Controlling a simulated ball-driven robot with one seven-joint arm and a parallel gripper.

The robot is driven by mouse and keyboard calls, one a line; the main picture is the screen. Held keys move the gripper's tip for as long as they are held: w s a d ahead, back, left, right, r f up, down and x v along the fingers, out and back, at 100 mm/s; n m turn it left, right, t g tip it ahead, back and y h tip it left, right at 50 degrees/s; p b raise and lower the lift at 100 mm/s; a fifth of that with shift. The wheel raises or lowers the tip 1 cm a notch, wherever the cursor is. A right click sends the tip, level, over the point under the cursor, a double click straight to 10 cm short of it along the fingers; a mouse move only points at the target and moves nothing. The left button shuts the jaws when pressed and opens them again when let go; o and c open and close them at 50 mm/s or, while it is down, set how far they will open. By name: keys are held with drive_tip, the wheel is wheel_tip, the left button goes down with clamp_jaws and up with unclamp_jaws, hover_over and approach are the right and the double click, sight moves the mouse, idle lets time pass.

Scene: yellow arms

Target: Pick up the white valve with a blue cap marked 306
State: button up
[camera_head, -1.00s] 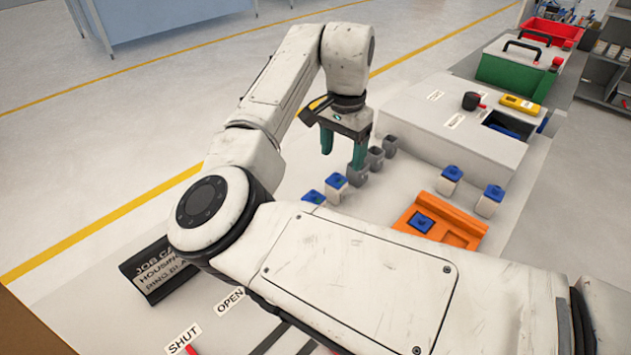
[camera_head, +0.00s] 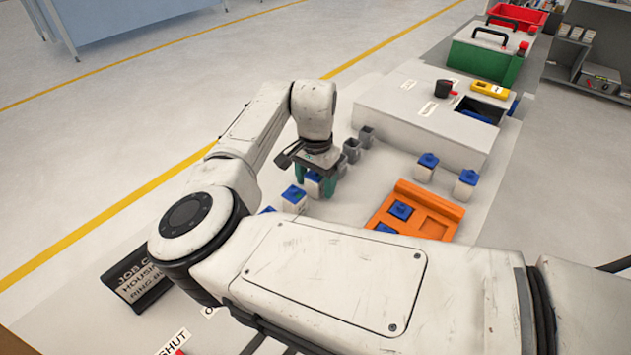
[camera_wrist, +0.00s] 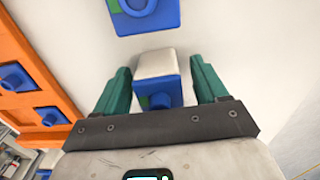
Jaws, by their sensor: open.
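My gripper (camera_head: 315,181) is open and low over the bench, its teal fingers on either side of a white valve with a blue cap (camera_head: 313,189). In the wrist view my gripper (camera_wrist: 160,70) has this valve (camera_wrist: 155,64) between its fingers, with a gap on each side. Another blue-capped white valve (camera_head: 294,199) stands close by, nearer the camera; a blue cap (camera_wrist: 145,14) shows at the top of the wrist view. Two more such valves stand to the right, one (camera_head: 426,168) beside the other (camera_head: 466,185). No marking 306 is readable.
An orange tray (camera_head: 440,211) holding blue parts lies right of my gripper. Grey square cups (camera_head: 352,151) stand just behind it. A raised pale block (camera_head: 400,115) carries a black knob (camera_head: 444,88) and a yellow device (camera_head: 490,90). A green toolbox (camera_head: 485,60) is farther back.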

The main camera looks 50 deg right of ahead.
drive_tip(key=shift+c, duration=0.3)
drive_tip(key=c, duration=1)
drive_tip(key=shift+c, duration=0.2)
drive_tip(key=shift+r, duration=0.1)
